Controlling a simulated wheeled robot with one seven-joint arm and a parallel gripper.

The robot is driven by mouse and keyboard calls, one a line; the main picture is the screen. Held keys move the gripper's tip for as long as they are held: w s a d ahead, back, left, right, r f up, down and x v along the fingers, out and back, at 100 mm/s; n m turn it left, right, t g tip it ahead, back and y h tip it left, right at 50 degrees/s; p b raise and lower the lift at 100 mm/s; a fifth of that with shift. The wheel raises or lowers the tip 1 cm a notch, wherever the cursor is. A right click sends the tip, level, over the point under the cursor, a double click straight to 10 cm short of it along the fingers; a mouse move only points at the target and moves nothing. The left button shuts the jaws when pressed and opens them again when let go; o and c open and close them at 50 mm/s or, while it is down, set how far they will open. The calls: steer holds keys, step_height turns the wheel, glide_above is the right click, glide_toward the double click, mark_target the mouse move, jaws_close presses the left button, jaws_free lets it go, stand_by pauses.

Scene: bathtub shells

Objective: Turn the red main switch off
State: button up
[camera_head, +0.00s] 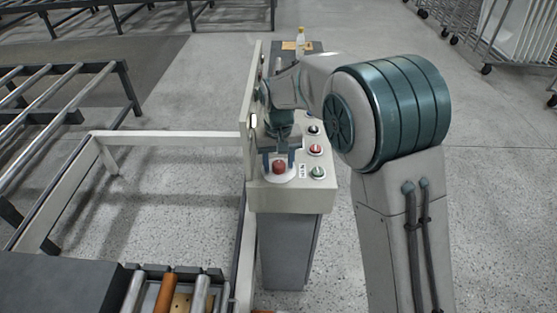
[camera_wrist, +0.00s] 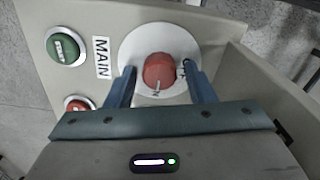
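The red main switch (camera_head: 279,167) is a round knob on a white disc at the front left of the control panel. In the wrist view the red main switch (camera_wrist: 159,71) sits beside a "MAIN" label, with small marks on the disc's edge. My gripper (camera_head: 279,158) is above the panel, pointing down at the knob. In the wrist view my gripper (camera_wrist: 161,80) is open, with one blue finger on each side of the knob. Gaps show between the fingers and the knob. The exact height of the fingertips over the disc is hard to tell.
The panel (camera_head: 268,196) also carries a green button (camera_wrist: 67,48) and a red button (camera_wrist: 78,104) close by. A raised plate (camera_head: 246,110) stands along the panel's left side. A bottle (camera_head: 301,34) stands behind. Roller conveyors (camera_head: 58,90) lie to the left.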

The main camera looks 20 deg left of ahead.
steer(key=c, duration=0.7)
steer(key=shift+c, duration=0.2)
steer(key=shift+n, duration=0.3)
steer(key=n, duration=0.4)
steer(key=shift+r, duration=0.1)
steer(key=n, duration=0.4)
steer(key=shift+n, duration=0.4)
steer(key=n+p, duration=0.1)
steer(key=n, duration=0.3)
steer(key=shift+n, duration=0.3)
steer(key=shift+a+n+p, duration=0.1)
steer(key=shift+n+p, duration=0.4)
steer(key=shift+n, duration=1.4)
